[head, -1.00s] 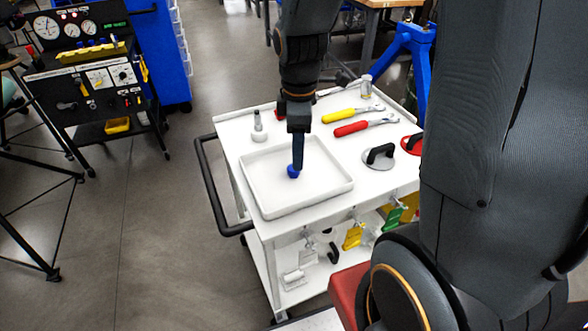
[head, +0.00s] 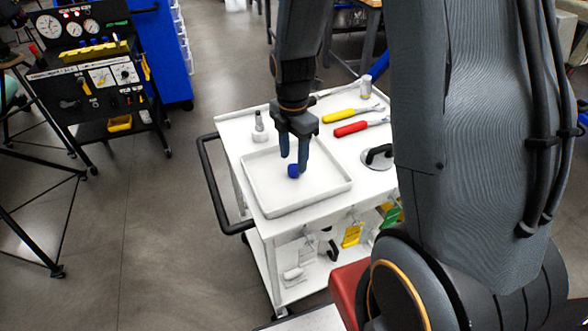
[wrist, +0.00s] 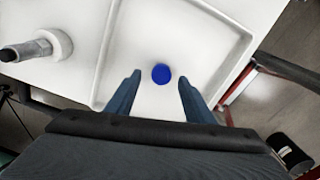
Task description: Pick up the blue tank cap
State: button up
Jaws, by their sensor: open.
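The blue tank cap (head: 293,171) lies in the white tray (head: 262,201) on top of the white cart. It is small and round, and in the wrist view the cap (wrist: 161,74) shows between and just beyond the two fingertips. My gripper (head: 293,162) is open and points down over the tray, with its fingers close to the cap. In the wrist view my gripper (wrist: 159,80) has a finger on either side of the cap, with gaps between. I cannot tell how high the fingertips are above the tray floor.
A white-based grey fitting (head: 260,128) stands left of the tray; it also shows in the wrist view (wrist: 38,47). Yellow (head: 341,116) and red (head: 351,129) handled tools and a round black-handled piece (head: 379,155) lie to the right. The tray has a raised rim.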

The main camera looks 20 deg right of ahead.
aim_at(294, 167)
jog(key=shift+s+f+p, duration=0.15)
jog(key=shift+f+p, duration=0.2)
jog(key=shift+f, duration=1.3)
jog(key=shift+c, duration=0.2)
grip_shut()
